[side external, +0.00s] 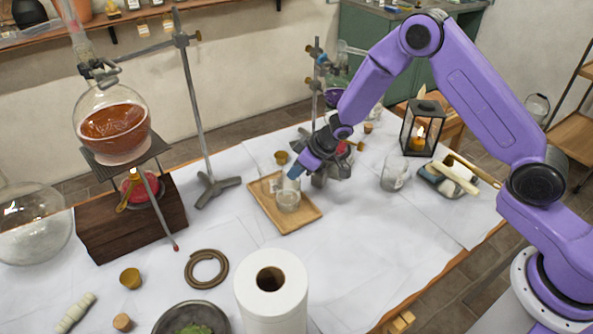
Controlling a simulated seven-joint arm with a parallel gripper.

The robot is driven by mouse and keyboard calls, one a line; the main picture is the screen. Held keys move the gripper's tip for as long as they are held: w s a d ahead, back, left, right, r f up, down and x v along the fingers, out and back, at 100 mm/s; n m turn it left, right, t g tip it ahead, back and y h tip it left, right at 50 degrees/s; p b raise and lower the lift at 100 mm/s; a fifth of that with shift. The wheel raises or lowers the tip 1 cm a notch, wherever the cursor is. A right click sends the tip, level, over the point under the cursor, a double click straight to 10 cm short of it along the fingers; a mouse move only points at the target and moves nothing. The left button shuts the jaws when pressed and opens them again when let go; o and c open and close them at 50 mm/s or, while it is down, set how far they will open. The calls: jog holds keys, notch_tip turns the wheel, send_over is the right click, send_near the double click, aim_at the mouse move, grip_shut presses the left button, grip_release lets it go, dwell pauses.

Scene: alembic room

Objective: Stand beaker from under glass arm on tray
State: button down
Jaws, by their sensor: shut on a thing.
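A small clear beaker (288,201) is over the wooden tray (299,219), near its middle. It looks upright, and I cannot tell whether its base touches the tray. My gripper (293,173) reaches in from the right, tilted downward, and is shut on the beaker at its upper rim. Another faint clear glass shape (269,183) shows just left of the gripper; its outline is hard to make out. A glass arm (350,49) shows at the back by a clamp stand, partly hidden by my arm.
A round flask (112,122) of orange liquid sits over a burner at left. A paper roll (271,292), a coiled ring (206,269) and corks lie in front. A glass (394,175), a lantern (422,128) and a small dish stand right.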

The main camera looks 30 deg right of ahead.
jog(key=shift+f, duration=0.3)
jog(key=c, duration=1.3)
grip_release()
jog(key=shift+o, duration=0.2)
jog(key=v, duration=1.2)
jog(key=shift+r, duration=0.15)
